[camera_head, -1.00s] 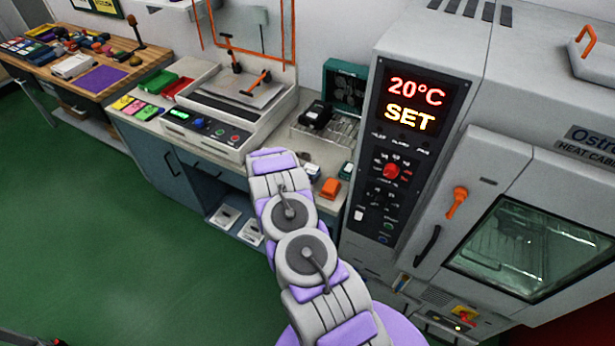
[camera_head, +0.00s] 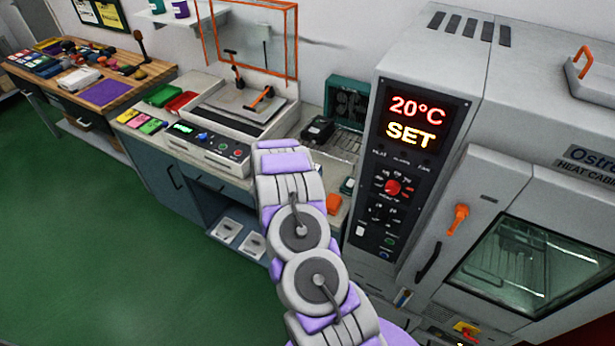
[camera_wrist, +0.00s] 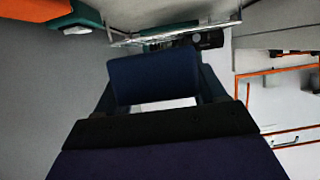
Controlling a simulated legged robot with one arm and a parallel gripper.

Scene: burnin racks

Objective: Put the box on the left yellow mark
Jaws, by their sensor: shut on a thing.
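My gripper (camera_wrist: 158,95) shows in the wrist view with a finger on each side of a dark blue box (camera_wrist: 153,76), and is shut on it. The box is held off any surface that I can make out. In the head view my arm reaches toward the bench, and its links hide the gripper and the box. I cannot pick out any yellow mark in either view.
The bench (camera_head: 205,180) carries a grey machine (camera_head: 215,150) with an orange guard frame, a black unit (camera_head: 318,130) and an orange block (camera_head: 334,204). The heat cabinet (camera_head: 480,170) stands at right. Green floor (camera_head: 80,240) is clear at left.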

